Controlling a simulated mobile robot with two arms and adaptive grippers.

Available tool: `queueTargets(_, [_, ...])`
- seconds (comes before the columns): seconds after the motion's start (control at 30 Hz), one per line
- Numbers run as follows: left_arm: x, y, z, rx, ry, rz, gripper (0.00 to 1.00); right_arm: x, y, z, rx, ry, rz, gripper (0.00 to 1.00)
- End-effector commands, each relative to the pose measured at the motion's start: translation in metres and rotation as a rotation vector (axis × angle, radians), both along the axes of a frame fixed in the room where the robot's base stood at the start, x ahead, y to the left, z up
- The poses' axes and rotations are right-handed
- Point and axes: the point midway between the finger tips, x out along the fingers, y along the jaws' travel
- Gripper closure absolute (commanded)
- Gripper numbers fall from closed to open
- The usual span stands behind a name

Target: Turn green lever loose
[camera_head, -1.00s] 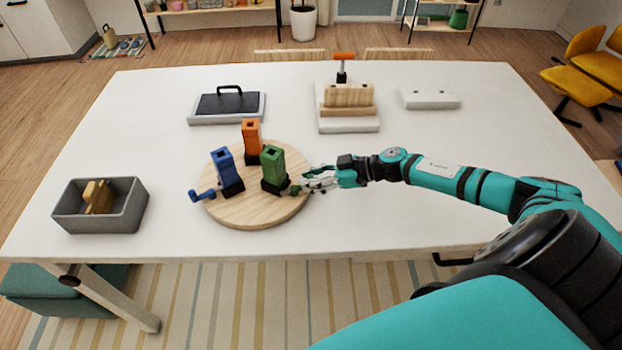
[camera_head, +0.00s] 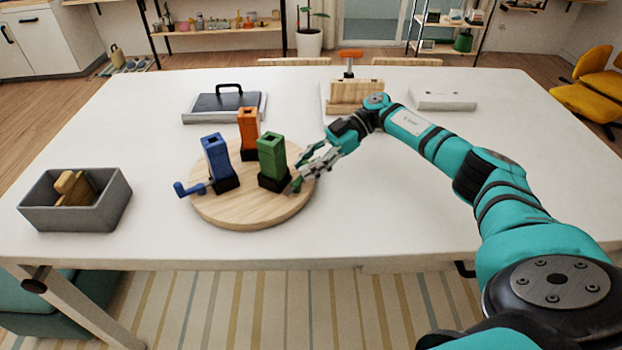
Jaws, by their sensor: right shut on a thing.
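A green block tower (camera_head: 272,156) on a black base stands on the round wooden board (camera_head: 250,215). Its green lever (camera_head: 297,185) sticks out at the lower right of the base and is mostly covered by gripper fingers. My right gripper (camera_head: 302,175) is shut on the lever, its arm reaching in from the right. A blue tower (camera_head: 217,158) with a blue crank lever (camera_head: 187,189) stands to the left on the same board, and an orange tower (camera_head: 248,130) stands behind. My left gripper is out of view.
A grey bin (camera_head: 110,207) holding wooden pieces stands at the left. At the back are a dark plate with a handle (camera_head: 226,101), a wooden clamp block (camera_head: 354,95) and a white block (camera_head: 443,100). The table's front right is clear.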

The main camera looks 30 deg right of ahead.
Motion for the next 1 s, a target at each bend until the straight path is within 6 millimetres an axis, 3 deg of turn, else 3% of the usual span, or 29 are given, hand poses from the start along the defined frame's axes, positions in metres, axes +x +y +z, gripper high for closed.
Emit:
queueTargets(0.03, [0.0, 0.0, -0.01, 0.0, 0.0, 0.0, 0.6, 0.004, 0.003, -0.002, 0.007, -0.009, 0.015, 1.0])
queueTargets(0.2, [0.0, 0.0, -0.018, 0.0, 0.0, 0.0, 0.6, 0.005, 0.004, 0.0, 0.005, -0.008, 0.064, 1.0])
queueTargets(0.7, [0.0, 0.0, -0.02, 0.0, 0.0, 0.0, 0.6, 0.006, 0.005, 0.002, 0.005, -0.008, 0.085, 1.0])
queueTargets(0.73, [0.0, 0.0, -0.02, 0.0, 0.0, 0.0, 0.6, 0.006, 0.005, 0.002, 0.005, -0.008, 0.085, 0.78])
queueTargets(0.9, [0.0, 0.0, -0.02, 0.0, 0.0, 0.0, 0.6, 0.005, 0.005, 0.001, 0.004, -0.006, 0.086, 0.58])
queueTargets(1.0, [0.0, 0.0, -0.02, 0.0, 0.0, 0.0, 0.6, 0.005, 0.004, 0.001, 0.003, -0.004, 0.085, 0.58])
